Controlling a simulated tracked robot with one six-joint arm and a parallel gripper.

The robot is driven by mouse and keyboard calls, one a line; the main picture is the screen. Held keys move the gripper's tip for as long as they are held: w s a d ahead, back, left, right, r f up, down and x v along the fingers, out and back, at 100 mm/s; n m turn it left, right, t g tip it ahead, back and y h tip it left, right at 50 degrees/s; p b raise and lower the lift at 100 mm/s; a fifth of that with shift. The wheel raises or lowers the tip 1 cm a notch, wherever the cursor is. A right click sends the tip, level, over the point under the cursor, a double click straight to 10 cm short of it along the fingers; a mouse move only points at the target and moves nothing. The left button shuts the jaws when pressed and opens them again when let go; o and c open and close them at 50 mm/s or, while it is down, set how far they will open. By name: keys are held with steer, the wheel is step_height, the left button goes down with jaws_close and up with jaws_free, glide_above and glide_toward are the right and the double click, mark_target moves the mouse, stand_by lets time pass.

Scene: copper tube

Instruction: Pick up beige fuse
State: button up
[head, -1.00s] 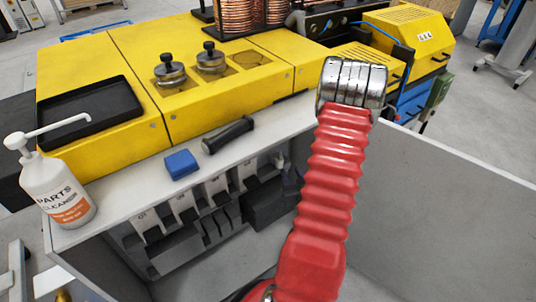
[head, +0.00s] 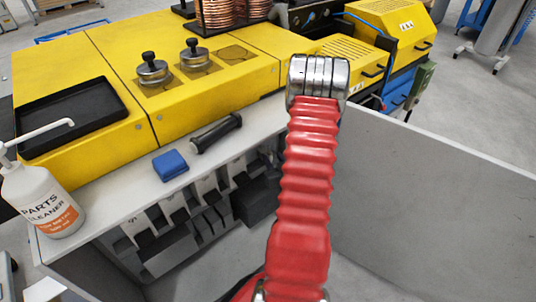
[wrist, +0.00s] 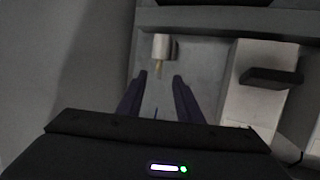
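In the wrist view, a small pale beige cylinder with a thin tan pin, seemingly the beige fuse (wrist: 161,48), sits against a grey surface inside the cabinet. My gripper (wrist: 160,76) is open, its two dark purple fingers apart with nothing held between them. The fuse lies just beyond the fingertips, roughly centred between them, with its pin pointing toward the gap. In the head view, my red-sleeved arm reaches toward the grey cabinet (head: 420,165), and neither the gripper nor the fuse can be made out.
Black and grey blocks (head: 262,195) fill the cabinet front, and one black-handled part (wrist: 272,78) stands right of the fingers. A blue box (head: 170,164), black handle (head: 216,133) and cleaner bottle (head: 42,200) stand on the ledge. The yellow machine (head: 150,90) rises behind.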

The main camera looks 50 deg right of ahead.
mark_target(269, 151)
steer(key=shift+x, duration=1.4)
steer(key=shift+x, duration=2.55)
steer(key=shift+s+d+f, duration=0.1)
steer(key=shift+s+d, duration=0.05)
jaws_close()
